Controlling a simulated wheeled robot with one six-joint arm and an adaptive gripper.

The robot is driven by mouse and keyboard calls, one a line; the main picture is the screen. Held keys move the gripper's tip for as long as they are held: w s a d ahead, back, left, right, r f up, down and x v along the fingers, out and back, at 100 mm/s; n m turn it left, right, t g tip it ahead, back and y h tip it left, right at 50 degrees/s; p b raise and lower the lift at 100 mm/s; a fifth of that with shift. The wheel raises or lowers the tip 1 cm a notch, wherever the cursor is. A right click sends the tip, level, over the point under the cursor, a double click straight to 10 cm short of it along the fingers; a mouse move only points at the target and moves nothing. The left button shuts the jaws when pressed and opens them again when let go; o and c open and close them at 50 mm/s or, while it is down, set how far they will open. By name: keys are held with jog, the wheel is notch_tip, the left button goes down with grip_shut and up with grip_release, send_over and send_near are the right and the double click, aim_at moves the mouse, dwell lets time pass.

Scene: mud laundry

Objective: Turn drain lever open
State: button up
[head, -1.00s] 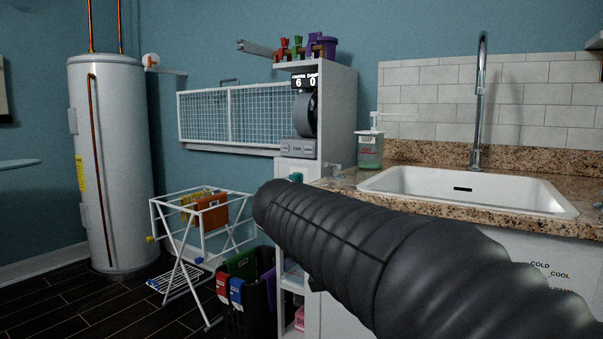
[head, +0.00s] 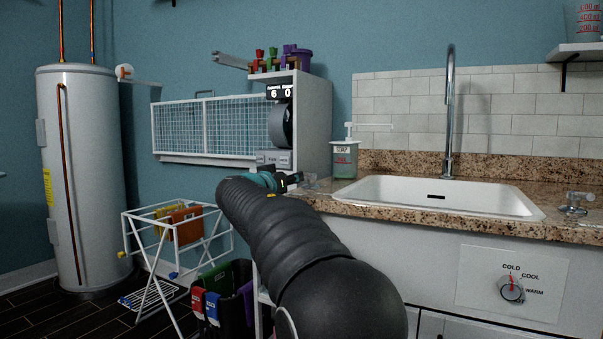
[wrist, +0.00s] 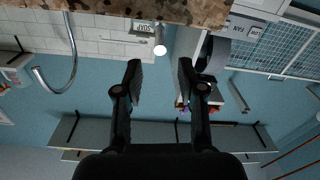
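The white sink (head: 440,196) is set in the granite counter on the right. A small metal fitting (head: 311,181) stands on the counter left of the sink, and a metal handle (head: 575,203) stands right of it. I cannot tell which is the drain lever. My gripper (head: 290,179) is by the counter's left end, close to the left fitting; my arm partly hides it. In the wrist view, which looks upside down, my gripper (wrist: 159,73) has its two fingers apart with nothing between them. A round pale end (wrist: 160,50) shows beyond the fingertips.
A soap bottle (head: 344,158) stands behind the left fitting. The tall faucet (head: 449,110) rises behind the sink. A temperature dial (head: 512,290) is on the cabinet front. A drying rack (head: 175,235) and a dark hamper (head: 237,315) stand at lower left.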

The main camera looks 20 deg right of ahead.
aim_at(307, 177)
jog(key=p+x, duration=0.2)
jog(key=x, duration=0.5)
jog(key=shift+w+d, duration=0.25)
grip_shut()
